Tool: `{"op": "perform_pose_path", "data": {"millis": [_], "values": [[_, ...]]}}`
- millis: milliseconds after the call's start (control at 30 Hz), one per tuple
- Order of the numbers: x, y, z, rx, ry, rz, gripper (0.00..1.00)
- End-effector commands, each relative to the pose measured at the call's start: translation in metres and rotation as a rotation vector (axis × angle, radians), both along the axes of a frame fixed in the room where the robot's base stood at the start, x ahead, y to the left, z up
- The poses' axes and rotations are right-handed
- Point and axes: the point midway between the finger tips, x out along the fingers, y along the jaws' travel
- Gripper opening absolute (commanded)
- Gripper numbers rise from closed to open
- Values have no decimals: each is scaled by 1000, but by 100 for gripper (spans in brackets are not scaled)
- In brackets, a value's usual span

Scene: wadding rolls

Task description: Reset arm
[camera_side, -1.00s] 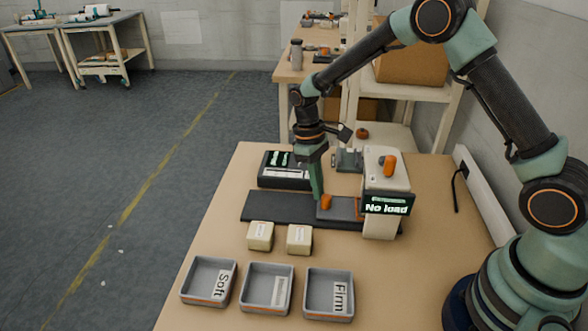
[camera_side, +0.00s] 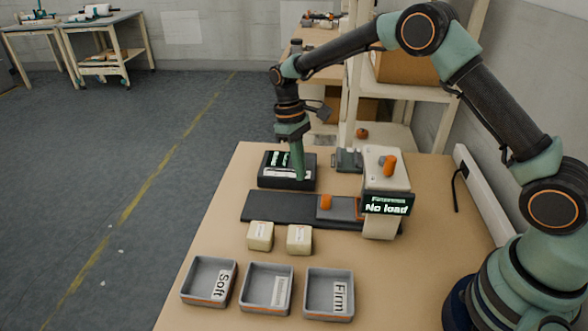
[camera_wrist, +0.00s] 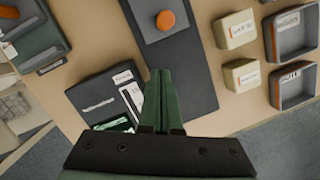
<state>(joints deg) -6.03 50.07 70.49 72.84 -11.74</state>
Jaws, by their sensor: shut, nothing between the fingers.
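My gripper (camera_side: 300,178) is shut and empty. In the side view its green fingers point down in front of the black box with white labels (camera_side: 268,180), above the table. In the wrist view the shut fingers (camera_wrist: 158,75) reach up between that black box (camera_wrist: 85,95) and the dark plate of the tester (camera_wrist: 190,85). The tester (camera_side: 382,222) has a display reading "No load" and an orange knob on top. An orange piece (camera_side: 326,202) stands on its grey slide, and it also shows in the wrist view (camera_wrist: 166,20).
Two cream blocks (camera_side: 260,236) (camera_side: 299,239) sit before the dark plate. Three grey trays stand in front: one labelled Soft (camera_side: 190,296), a middle one (camera_side: 247,300) with an unreadable label, and one labelled Firm (camera_side: 312,311). The table's left front is clear.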

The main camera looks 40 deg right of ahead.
Motion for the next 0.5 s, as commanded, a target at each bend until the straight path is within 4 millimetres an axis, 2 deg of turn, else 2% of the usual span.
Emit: {"op": "perform_pose_path", "data": {"millis": [33, 200, 500], "values": [[4, 1, 12, 1, -5, 0, 0], [10, 3, 41, -1, -3, 0, 0], [14, 4, 68, -1, -11, -4, 0]]}}
